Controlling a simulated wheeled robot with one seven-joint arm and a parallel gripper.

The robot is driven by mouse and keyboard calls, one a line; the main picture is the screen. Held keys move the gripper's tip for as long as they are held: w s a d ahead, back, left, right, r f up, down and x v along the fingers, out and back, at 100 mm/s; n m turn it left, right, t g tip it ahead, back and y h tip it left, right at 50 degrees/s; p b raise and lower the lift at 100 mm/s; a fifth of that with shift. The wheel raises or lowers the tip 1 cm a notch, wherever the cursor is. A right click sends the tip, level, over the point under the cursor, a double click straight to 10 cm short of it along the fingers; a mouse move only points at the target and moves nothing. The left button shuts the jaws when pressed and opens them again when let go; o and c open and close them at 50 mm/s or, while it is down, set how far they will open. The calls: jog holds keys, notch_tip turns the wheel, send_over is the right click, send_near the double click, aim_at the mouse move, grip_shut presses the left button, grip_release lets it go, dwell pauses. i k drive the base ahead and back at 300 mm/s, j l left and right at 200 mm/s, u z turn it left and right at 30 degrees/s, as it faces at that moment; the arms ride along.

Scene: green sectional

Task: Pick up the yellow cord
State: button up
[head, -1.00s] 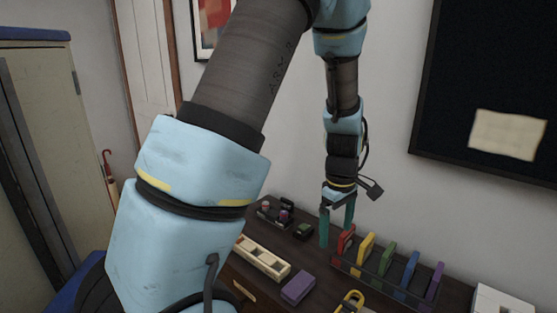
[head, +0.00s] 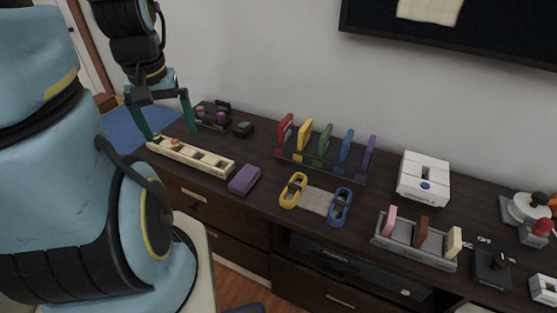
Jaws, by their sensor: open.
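The yellow cord (head: 293,190) is a small coiled loop lying on the dark cabinet top (head: 262,210), near the middle of the head view. It sits left of a pale mat and right of a purple block. My gripper (head: 170,134) is at the upper left, with its two teal fingers spread wide and nothing seen between them. It hangs around the left end of a beige slotted tray, well to the left of the yellow cord. I cannot tell whether the fingers touch the tray. The cord is in full view.
The beige tray (head: 215,164) and purple block (head: 244,180) lie between my gripper and the cord. A rack of coloured upright pieces (head: 325,170) stands behind. The pale mat (head: 314,201) and a blue cord (head: 341,207) are to the right, before a grey rack (head: 388,239).

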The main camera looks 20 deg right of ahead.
aim_at(291, 188)
jog(key=k+j, duration=0.25)
jog(key=j, duration=0.15)
jog(key=k+j, duration=0.25)
jog(key=j, duration=0.15)
jog(key=j+z, duration=0.1)
jog(key=z, duration=3.3)
jog(key=u, duration=0.95)
jog(key=i+u, duration=0.1)
jog(key=u, duration=1.4)
jog(key=l+u, duration=0.1)
jog(key=u, duration=0.35)
jog(key=i+u, duration=0.1)
jog(key=u, duration=0.4)
